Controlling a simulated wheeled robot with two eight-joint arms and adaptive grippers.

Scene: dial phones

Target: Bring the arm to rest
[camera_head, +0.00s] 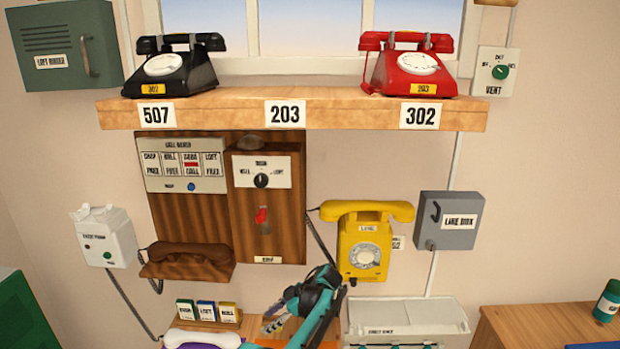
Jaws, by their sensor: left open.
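My left arm (318,318), teal and black, rises from the bottom centre and bends below the yellow phone (364,250). My left gripper (273,319) is low in the picture, left of that bend, with its jaws open and nothing visible between them. It is right of the small label blocks (207,312) and above right of a white handset (201,339). The bottom edge cuts off the lower arm. My right gripper is not in view.
A black phone (175,68) and a red phone (411,66) stand on the wooden shelf (350,112). A brown handset (188,252) rests on its wall cradle. A grey line box (448,220) hangs right of the yellow phone. A pale unit (407,318) lies right of my arm.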

